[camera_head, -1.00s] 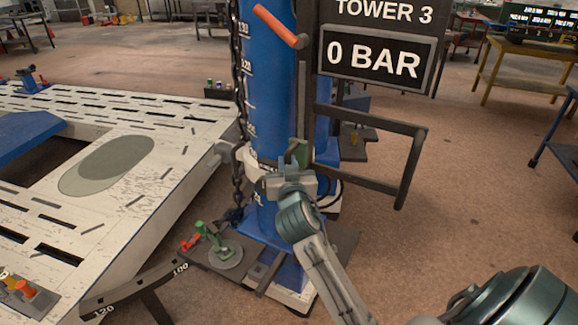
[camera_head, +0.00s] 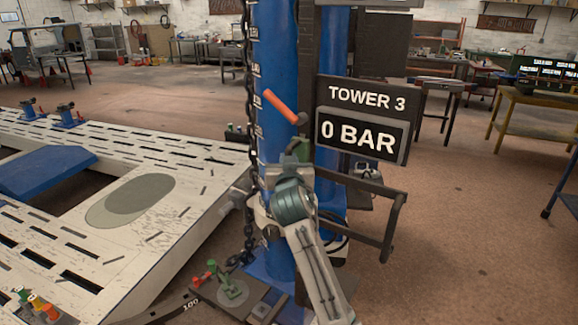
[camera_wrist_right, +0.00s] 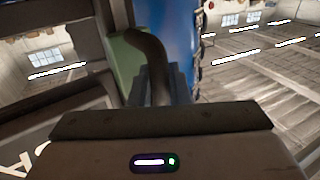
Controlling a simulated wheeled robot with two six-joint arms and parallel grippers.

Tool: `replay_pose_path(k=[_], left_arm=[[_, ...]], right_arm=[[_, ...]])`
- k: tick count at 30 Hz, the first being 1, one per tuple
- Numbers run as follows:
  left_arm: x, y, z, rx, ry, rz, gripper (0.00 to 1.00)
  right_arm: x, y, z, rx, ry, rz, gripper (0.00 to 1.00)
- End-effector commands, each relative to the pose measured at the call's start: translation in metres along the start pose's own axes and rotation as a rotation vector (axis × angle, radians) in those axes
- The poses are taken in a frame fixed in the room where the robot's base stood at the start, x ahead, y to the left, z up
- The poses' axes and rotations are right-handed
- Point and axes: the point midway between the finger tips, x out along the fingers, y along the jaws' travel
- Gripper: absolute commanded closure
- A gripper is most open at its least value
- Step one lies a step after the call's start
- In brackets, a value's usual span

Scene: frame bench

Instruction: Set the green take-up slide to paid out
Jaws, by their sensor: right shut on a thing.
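The green take-up slide (camera_head: 302,148) sits on the dark upright rail beside the blue tower column (camera_head: 272,60), just below the orange lever. My right gripper (camera_head: 295,168) is at the slide, and its wrist hides the slide's lower part. In the right wrist view the green slide (camera_wrist_right: 126,62) shows with a dark curved piece (camera_wrist_right: 151,55) in front of it. My right gripper (camera_wrist_right: 155,88) is shut on that piece. My left gripper is not in view.
An orange lever (camera_head: 267,104) juts out just above the slide. The "TOWER 3" sign reading "0 BAR" (camera_head: 361,136) hangs close on the right, above a dark frame (camera_head: 392,225). A chain (camera_head: 247,160) hangs left of the column. A slotted white bench (camera_head: 120,225) lies left.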

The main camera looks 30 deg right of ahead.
Motion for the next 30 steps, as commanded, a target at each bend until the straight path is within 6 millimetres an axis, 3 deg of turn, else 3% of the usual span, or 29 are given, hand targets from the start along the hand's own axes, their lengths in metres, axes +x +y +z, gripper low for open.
replay_pose_path(k=[1,11,12,14,24,30], left_arm=[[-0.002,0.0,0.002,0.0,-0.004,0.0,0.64],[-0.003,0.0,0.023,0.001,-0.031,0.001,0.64],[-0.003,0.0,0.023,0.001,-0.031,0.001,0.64],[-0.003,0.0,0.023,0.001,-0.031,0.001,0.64],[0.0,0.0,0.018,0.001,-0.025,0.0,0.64],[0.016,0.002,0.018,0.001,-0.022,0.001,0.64]], right_arm=[[0.0,0.0,-0.007,0.001,0.01,0.0,1.0],[0.0,0.0,-0.01,0.002,0.016,-0.001,1.0],[0.0,0.0,-0.01,0.002,0.016,-0.001,0.76],[0.0,0.0,-0.009,0.002,0.014,-0.001,0.64],[-0.003,0.0,-0.004,0.001,0.007,-0.001,0.64],[-0.032,-0.001,0.0,0.006,0.007,-0.002,0.64]])
